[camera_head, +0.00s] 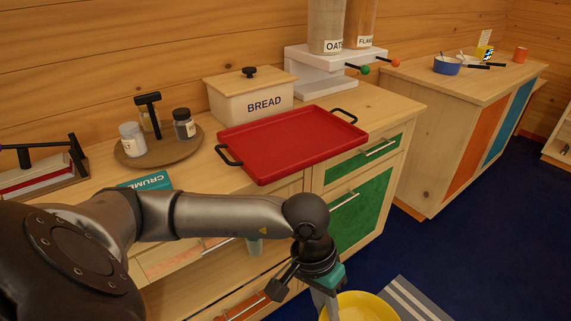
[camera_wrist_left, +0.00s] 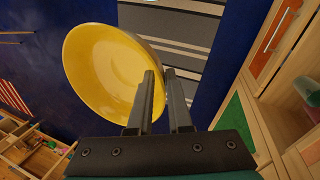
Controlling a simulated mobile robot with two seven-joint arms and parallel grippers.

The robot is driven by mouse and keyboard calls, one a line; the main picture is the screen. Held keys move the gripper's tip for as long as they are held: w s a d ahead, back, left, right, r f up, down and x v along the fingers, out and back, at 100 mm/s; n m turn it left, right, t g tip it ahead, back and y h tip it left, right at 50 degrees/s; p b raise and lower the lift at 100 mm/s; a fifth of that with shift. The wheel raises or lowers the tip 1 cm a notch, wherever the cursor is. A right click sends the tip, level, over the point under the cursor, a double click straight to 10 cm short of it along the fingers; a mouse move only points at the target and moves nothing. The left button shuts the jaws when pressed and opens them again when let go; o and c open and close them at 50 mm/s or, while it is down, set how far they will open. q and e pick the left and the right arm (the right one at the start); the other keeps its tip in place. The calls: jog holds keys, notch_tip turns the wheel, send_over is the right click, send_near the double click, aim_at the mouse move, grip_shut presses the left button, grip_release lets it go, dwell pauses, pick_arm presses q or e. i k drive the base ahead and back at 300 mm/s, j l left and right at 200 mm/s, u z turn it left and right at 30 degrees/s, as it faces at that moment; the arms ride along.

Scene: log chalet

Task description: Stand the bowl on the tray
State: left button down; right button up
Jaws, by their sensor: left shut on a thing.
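The yellow bowl (camera_head: 362,307) shows at the bottom of the head view, cut off by the frame's edge. In the left wrist view the bowl (camera_wrist_left: 100,72) is whole apart from the part behind the fingers. My left gripper (camera_wrist_left: 162,82) is shut on the bowl's rim, one finger inside and one outside. It holds the bowl over the floor in front of the cabinet, lower than the counter. The red tray (camera_head: 290,143) with black handles lies empty on the counter. My right gripper is in neither view.
A cream bread box (camera_head: 250,98) stands behind the tray. A round wooden board (camera_head: 160,147) with jars is left of it. A white dispenser stand (camera_head: 320,70) is behind right. A striped rug (camera_head: 420,300) lies on the blue floor. A second counter (camera_head: 460,85) stands farther right.

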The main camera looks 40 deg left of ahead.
aim_at(291, 139)
jog(key=i+l+u, duration=0.1)
jog(key=i+u, duration=0.35)
jog(key=i+l+u, duration=0.2)
jog(key=u, duration=0.3)
jog(key=i+l+u, duration=0.25)
jog(key=u, duration=0.2)
jog(key=i+l+u, duration=0.15)
jog(key=u, duration=0.2)
jog(key=i+l+u, duration=0.1)
jog(key=l+u, duration=0.3)
jog(key=i+l+u, duration=0.1)
jog(key=l+u, duration=0.65)
jog(key=i+j, duration=0.05)
